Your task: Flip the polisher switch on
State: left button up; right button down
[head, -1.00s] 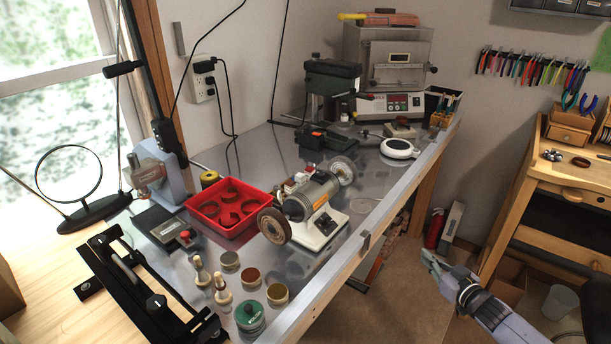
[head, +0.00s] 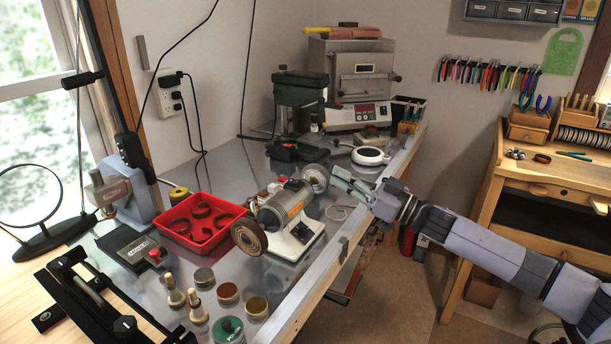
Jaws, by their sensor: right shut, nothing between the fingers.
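The polisher (head: 285,215) is a grey motor on a cream base with a buffing wheel at each end. It stands on the metal bench top near the middle of the head view. A small dark switch shows on the base front (head: 303,233); its position is too small to tell. My right gripper (head: 347,186) is shut and empty. It hangs over the bench at the right of the polisher, close to its far wheel (head: 315,179) in the picture; I see no contact. My left gripper is not in view.
A red tray (head: 158,217) with dark rings stands left of the polisher. Polishing compound tins (head: 228,293) and a green tin (head: 228,331) lie in front. A round white scale (head: 370,155) and a kiln (head: 352,85) stand behind. The bench edge (head: 335,250) runs along the right.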

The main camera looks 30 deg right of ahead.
notch_tip(320, 180, up, 2)
jog(key=r+p, duration=0.1)
jog(key=p, duration=0.3)
send_over(294, 181)
jog(key=s+d, duration=0.2)
jog(key=shift+w+a+f, duration=0.1)
jog(key=shift+w+f, duration=0.05)
jog(key=shift+f, duration=0.1)
jog(key=f, duration=0.3)
jog(key=shift+s, duration=0.25)
jog(key=shift+s+d+f, duration=0.1)
jog(key=shift+d+f, duration=0.15)
jog(key=shift+f, duration=0.45)
